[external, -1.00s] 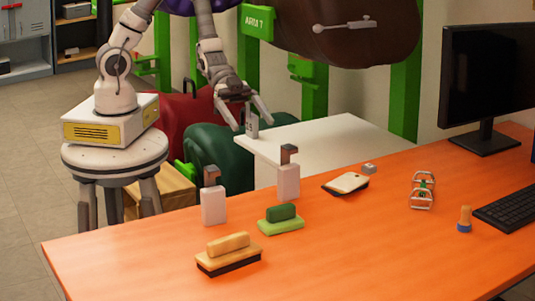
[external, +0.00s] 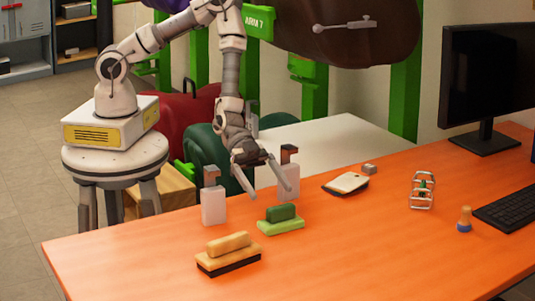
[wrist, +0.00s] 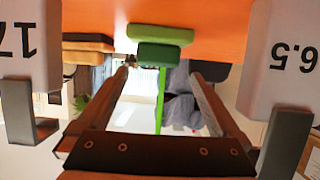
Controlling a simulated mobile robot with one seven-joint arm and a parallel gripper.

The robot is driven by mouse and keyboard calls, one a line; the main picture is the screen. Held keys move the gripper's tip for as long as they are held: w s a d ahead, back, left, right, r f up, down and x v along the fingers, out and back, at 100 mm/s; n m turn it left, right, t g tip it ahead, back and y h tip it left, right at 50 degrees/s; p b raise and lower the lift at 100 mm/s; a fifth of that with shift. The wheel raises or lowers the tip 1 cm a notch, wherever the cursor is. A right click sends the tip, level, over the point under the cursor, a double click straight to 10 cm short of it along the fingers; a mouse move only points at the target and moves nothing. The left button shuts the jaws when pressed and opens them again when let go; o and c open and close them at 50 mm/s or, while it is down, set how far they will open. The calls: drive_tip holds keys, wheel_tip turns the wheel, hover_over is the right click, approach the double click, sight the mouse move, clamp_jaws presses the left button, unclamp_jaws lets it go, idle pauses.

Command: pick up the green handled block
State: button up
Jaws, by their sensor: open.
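The green handled block (external: 281,222) lies on the orange table, with a light green base and a dark green grip on top. In the wrist view the block (wrist: 160,36) shows at top centre, beyond the fingertips, and the picture is upside down. My gripper (external: 272,195) is open and empty, tilted downward, behind and slightly above the block. Its open fingers (wrist: 160,75) also show in the wrist view, apart from the block. The exact gap to the block cannot be judged.
Two white blocks with hooked tops, one left (external: 213,205) and one right (external: 290,184), stand near my gripper; the right finger overlaps the right one in view. A tan handled brush (external: 228,254) lies in front left. A white-topped block (external: 346,184) lies right.

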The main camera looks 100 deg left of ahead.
sight(282, 215)
drive_tip(key=x, duration=0.2)
drive_tip(key=shift+w+d+f, duration=0.15)
drive_tip(key=shift+w+d, duration=0.1)
drive_tip(key=shift+d, duration=0.05)
drive_tip(key=x, duration=0.4)
drive_tip(key=shift+s+f+b, duration=0.15)
drive_tip(key=shift+f+b, duration=0.1)
drive_tip(key=shift+b, duration=0.05)
drive_tip(key=shift+w+d+f, duration=0.2)
drive_tip(key=shift+w+d, duration=0.2)
drive_tip(key=shift+d, duration=0.05)
drive_tip(key=shift+c, duration=0.3)
